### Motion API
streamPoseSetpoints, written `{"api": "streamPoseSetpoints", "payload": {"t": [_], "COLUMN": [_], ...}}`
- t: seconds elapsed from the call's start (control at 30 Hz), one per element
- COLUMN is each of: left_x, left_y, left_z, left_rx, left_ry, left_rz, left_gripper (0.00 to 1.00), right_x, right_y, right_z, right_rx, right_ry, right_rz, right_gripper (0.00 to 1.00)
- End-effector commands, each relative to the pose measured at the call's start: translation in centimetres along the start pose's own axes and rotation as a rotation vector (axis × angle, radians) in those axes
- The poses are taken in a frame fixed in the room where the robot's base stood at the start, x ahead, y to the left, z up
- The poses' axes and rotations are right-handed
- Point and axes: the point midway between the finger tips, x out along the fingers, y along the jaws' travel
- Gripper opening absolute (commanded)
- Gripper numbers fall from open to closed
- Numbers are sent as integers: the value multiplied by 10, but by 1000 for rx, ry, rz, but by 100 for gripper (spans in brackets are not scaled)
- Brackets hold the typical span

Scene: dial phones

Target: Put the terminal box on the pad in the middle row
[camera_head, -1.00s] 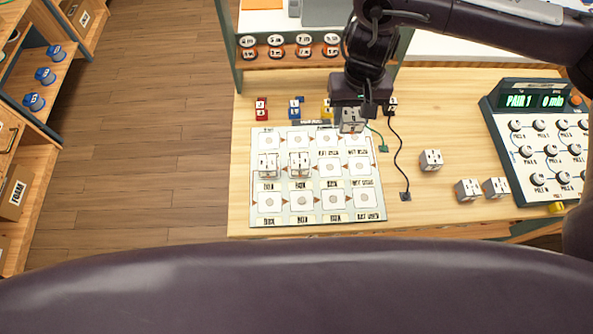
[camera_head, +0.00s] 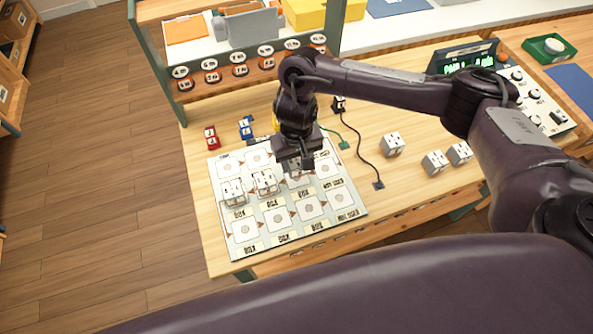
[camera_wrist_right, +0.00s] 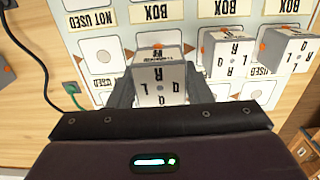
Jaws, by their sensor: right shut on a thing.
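The terminal box (camera_wrist_right: 158,85) is a grey-white block with letters and dark dots on its face. My right gripper (camera_head: 294,165) is shut on it, with a finger on each side in the right wrist view (camera_wrist_right: 158,92). It is over the middle row of the pad board (camera_head: 265,243), in the third column from the left. I cannot tell whether the box touches its pad. Two similar boxes stand on the middle row's first (camera_head: 233,192) and second (camera_head: 265,182) pads. My left gripper is not in view.
Several loose boxes (camera_head: 392,145) stand right of the board. A black cable (camera_head: 366,150) and a green one (camera_head: 334,133) lie between. Red (camera_head: 210,137) and blue (camera_head: 246,127) blocks sit behind the board. A meter panel (camera_head: 530,95) is at the right.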

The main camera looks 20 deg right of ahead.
Motion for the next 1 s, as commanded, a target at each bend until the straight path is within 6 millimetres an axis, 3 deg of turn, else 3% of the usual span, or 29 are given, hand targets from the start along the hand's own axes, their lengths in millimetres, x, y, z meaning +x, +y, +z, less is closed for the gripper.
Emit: {"api": "streamPoseSetpoints", "payload": {"t": [0.33, 0.73, 0.77, 0.9, 1.0], "left_x": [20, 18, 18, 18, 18], "left_y": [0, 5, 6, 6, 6], "left_z": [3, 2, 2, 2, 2], "left_rx": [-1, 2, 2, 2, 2], "left_ry": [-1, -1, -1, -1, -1], "left_rz": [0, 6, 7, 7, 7], "left_gripper": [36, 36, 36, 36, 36], "right_x": [40, 43, 44, 43, 43], "right_y": [0, 0, 0, 0, 0], "right_z": [1, 0, 0, 0, 0], "right_rx": [1, 0, -1, -1, -1], "right_ry": [-2, 0, 0, 0, 0], "right_rz": [-1, 0, 0, 0, 0], "right_gripper": [21, 21, 46, 65, 67]}}
